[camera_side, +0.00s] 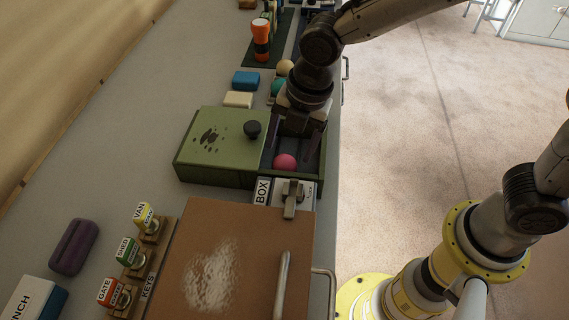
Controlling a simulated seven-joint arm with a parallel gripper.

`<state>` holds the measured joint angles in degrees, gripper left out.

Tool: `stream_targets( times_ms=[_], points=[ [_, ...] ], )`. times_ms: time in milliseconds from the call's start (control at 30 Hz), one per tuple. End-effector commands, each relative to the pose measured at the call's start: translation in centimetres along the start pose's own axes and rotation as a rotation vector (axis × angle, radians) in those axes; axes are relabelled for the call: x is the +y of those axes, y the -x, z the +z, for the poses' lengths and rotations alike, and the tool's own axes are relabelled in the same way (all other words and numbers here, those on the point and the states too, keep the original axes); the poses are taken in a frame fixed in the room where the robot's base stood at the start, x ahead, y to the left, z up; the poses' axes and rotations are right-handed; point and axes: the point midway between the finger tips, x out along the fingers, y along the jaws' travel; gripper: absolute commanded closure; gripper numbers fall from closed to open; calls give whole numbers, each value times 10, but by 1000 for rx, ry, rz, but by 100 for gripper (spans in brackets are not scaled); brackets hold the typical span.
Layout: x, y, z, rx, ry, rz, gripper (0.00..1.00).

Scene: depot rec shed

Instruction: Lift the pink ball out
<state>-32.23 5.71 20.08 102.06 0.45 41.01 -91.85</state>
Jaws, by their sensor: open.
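The pink ball (285,162) lies in the open right part of a green box (192,172) on the bench. The box's green lid (222,140), with a dark knob (252,129), covers the left part. My gripper (291,150) points down into the open part, its fingers apart. One finger is to the left of the ball and the other to the right. I cannot tell whether either finger touches the ball.
A brown cabinet (240,245) with a metal handle stands in front of the box. Labelled keys (130,250) stand at its left. Blue (246,80) and cream (238,99) blocks, a green ball (277,88) and an orange torch (261,38) lie behind.

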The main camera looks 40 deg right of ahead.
Motion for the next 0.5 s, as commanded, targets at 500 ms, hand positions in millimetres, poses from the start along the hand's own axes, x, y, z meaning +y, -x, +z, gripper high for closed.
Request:
stream_targets(
  times_ms=[500],
  points=[
    [-3, -48, 1, 0, 0, -1, 22]
  ],
)
